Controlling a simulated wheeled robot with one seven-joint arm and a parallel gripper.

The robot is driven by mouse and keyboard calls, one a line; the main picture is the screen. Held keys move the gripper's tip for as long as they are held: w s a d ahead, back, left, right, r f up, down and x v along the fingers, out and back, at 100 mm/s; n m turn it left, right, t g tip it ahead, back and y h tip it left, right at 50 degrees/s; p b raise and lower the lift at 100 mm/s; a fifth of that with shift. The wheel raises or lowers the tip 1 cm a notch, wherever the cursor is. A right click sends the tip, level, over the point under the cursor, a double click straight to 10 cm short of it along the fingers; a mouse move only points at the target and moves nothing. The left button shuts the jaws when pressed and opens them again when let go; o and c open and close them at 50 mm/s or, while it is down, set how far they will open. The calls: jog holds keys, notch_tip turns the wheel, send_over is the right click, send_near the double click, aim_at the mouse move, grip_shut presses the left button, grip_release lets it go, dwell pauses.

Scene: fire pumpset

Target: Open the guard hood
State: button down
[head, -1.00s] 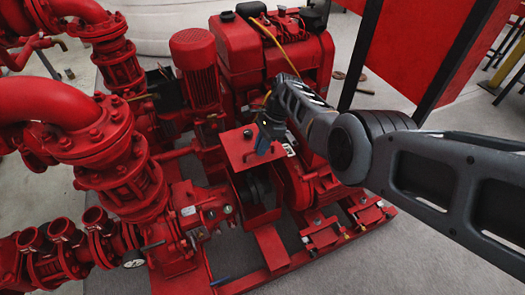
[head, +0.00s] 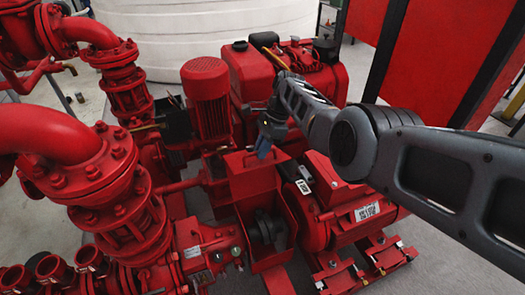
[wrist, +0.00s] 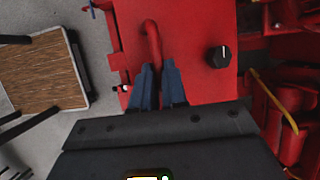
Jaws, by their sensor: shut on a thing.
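The guard hood (head: 250,180) is a red sheet-metal cover in the middle of the pumpset, tilted up in the head view. Below it the dark shaft coupling (head: 268,230) shows inside the red housing. In the wrist view the hood (wrist: 195,30) is a flat red plate with a curved red handle (wrist: 152,40) and a black knob (wrist: 219,56). My gripper (head: 264,149) is at the hood's upper edge. Its blue fingers (wrist: 158,78) are closed around the lower end of the handle. The exact finger contact is partly hidden.
A red motor (head: 207,100) and a red engine block (head: 255,80) stand behind the hood. Thick red pipes (head: 110,195) fill the left side. A red panel with black posts (head: 425,60) stands at the back right. Grey floor (head: 440,265) is clear at the lower right.

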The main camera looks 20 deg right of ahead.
jog(key=shift+s+a+f, duration=0.2)
jog(key=shift+s+f, duration=0.05)
jog(key=shift+f, duration=0.2)
jog(key=c, duration=1.4)
grip_release()
jog(key=shift+o, duration=1.2)
jog(key=shift+w+d+r, duration=0.1)
jog(key=shift+w+r, duration=0.05)
jog(key=shift+r, duration=0.1)
jog(key=p+v, duration=0.2)
jog(key=v, duration=0.5)
jog(key=shift+d+r, duration=0.15)
jog(key=shift+r, duration=0.2)
